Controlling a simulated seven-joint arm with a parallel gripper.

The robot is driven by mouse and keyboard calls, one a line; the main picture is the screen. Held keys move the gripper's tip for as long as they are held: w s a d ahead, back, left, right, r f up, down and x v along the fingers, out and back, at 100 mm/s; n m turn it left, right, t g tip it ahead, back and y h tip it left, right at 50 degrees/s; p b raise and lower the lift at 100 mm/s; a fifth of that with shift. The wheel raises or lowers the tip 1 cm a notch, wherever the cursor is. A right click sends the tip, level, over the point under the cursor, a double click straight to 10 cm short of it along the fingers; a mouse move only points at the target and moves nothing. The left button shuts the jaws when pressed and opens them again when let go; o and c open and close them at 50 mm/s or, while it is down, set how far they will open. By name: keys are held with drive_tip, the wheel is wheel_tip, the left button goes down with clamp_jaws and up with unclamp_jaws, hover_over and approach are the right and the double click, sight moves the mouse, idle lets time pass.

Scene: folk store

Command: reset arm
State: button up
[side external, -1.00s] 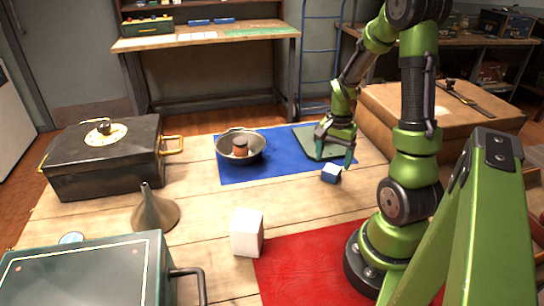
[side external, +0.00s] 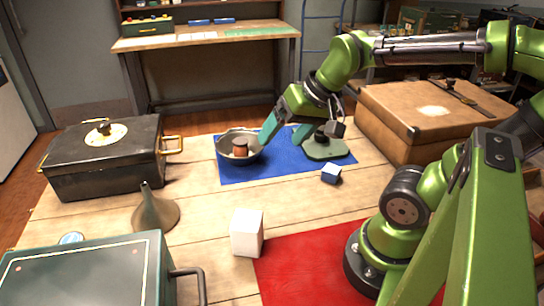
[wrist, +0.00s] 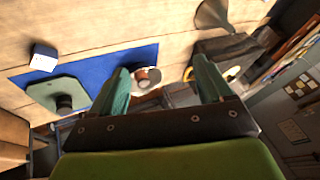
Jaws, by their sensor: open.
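My gripper (side external: 284,138) is open and empty, raised above the blue mat (side external: 245,172). Its two teal fingers are spread wide and also show in the wrist view (wrist: 160,75). A metal pan (side external: 222,148) on the mat holds a brown spool (side external: 240,148). A green board (side external: 335,151) with a dark knob sits at the mat's right end.
A white block (side external: 246,234) stands near a red mat (side external: 295,270). A grey funnel (side external: 156,212), a black box (side external: 105,165) and a green case (side external: 90,270) fill the left. A brown suitcase (side external: 430,115) stands at the right. Bare wood lies between them.

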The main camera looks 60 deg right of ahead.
drive_tip(key=a, duration=0.1)
drive_tip(key=s+a+r+n, duration=0.1)
drive_tip(key=a+n+t+y, duration=0.1)
drive_tip(key=a, duration=0.1)
drive_tip(key=shift+s+r, duration=0.15)
drive_tip(key=shift+s, duration=0.2)
idle(0.9)
